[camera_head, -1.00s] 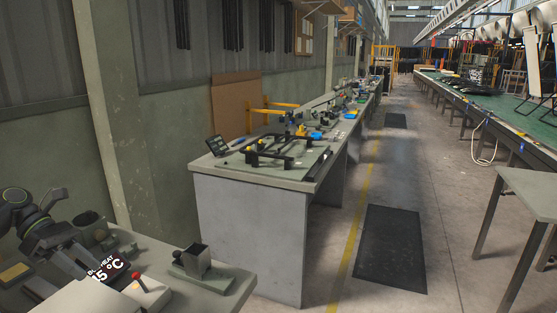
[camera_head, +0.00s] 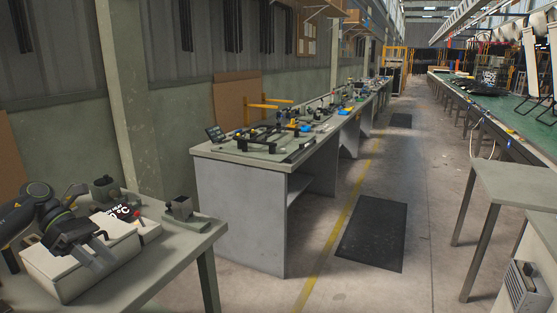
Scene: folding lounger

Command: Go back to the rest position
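My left gripper (camera_head: 96,253) shows at the lower left, with its dark arm coming in from the left edge. It is over a white box-shaped device (camera_head: 85,262) on the near table. Its two pale fingers look spread, with nothing seen between them. Whether they touch the device's top I cannot tell. My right gripper is out of view. No lounger can be made out near me.
The near table (camera_head: 190,243) also holds a heater display (camera_head: 124,212) and a small metal block fixture (camera_head: 181,212). A long workbench (camera_head: 240,215) runs along the wall. A grey table (camera_head: 520,185) stands at right. The aisle floor with a dark mat (camera_head: 371,233) is clear.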

